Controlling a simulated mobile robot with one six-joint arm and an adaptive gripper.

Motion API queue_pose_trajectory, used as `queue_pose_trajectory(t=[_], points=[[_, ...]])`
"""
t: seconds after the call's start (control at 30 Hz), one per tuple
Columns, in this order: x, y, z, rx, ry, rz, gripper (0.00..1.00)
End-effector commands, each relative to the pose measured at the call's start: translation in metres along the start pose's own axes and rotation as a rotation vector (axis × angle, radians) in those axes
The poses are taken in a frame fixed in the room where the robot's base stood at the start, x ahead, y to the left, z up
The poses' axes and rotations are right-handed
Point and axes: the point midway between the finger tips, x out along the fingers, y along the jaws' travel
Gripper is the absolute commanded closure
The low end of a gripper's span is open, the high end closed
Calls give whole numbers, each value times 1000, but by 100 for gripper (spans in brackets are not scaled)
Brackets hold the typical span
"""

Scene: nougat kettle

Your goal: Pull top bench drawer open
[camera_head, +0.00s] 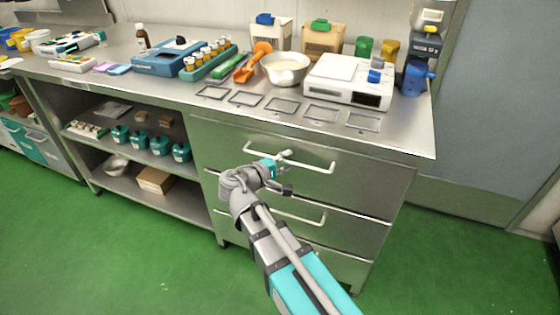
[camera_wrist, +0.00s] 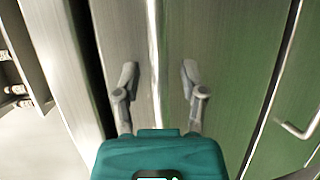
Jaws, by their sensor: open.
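The top bench drawer (camera_head: 370,182) has a plain steel front and looks closed under the worktop. Its pale bar handle (camera_head: 318,167) runs across the front. In the wrist view the handle (camera_wrist: 154,55) is a bright upright bar. My gripper (camera_head: 284,170) is in front of the handle's middle part. In the wrist view my gripper (camera_wrist: 158,82) is open, one finger on each side of the bar, with a gap to both. The bar's lower end in that view is hidden behind the teal gripper body.
A lower drawer's handle (camera_head: 300,219) is below my gripper and also shows in the wrist view (camera_wrist: 298,130). The steel worktop (camera_head: 410,135) overhangs the drawers. Open shelves (camera_head: 190,203) are at the left. Green floor (camera_head: 455,255) is clear at the right.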

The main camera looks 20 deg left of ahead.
Motion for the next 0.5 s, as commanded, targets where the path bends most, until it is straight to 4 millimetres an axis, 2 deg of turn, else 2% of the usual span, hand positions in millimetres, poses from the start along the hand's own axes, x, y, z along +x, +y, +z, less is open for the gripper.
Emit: queue_pose_trajectory(t=[0.33,0.5], points=[[2,0,0,0,0,0,46],[1,0,0,0,0,0,78]])
